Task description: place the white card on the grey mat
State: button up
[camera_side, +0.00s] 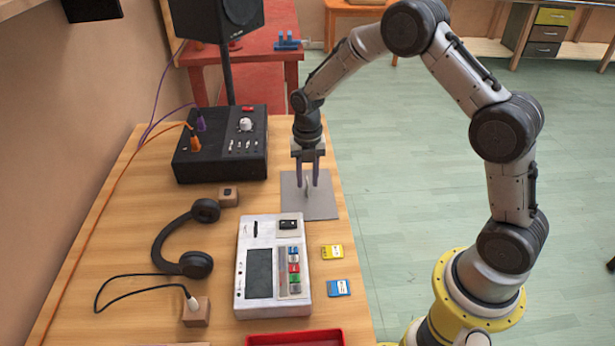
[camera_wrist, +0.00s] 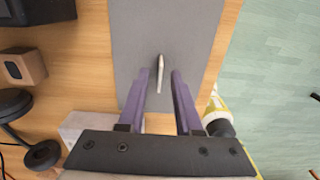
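The white card (camera_side: 308,189) stands on edge, looking thin and pale, over the grey mat (camera_side: 325,205). In the wrist view the card (camera_wrist: 159,75) shows as a narrow strip above the bare grey of the mat (camera_wrist: 190,30). My gripper (camera_side: 308,184) points down over the mat, its two purple fingers on either side of the card. In the wrist view my gripper (camera_wrist: 160,73) is open, with a visible gap between each fingertip and the card. Whether the card's lower edge touches the mat is hard to tell.
A white device (camera_side: 259,270) with coloured buttons stands in front of the mat. A yellow card (camera_side: 331,252) and a blue card (camera_side: 339,288) lie to its right. Headphones (camera_side: 195,262), a wooden block (camera_side: 229,196) and a black box (camera_side: 222,150) are to the left.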

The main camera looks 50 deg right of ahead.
jog(key=shift+r, duration=0.1)
jog(key=s+a+r+m+t, duration=0.1)
jog(key=s+r+m, duration=0.2)
jog(key=r, duration=0.7)
jog(key=s+r+m, duration=0.4)
jog(key=r, duration=0.6)
jog(key=s+a+r+m+t, duration=0.1)
jog(key=s+m+t, duration=0.1)
jog(key=s+m, duration=0.8)
jog(key=s+a+r+m+t, duration=0.1)
jog(key=s+r+m+t, duration=0.1)
jog(key=s+m, duration=0.8)
jog(key=shift+s+a+t, duration=0.25)
jog(key=shift+s+t, duration=0.05)
jog(key=shift+s, duration=0.65)
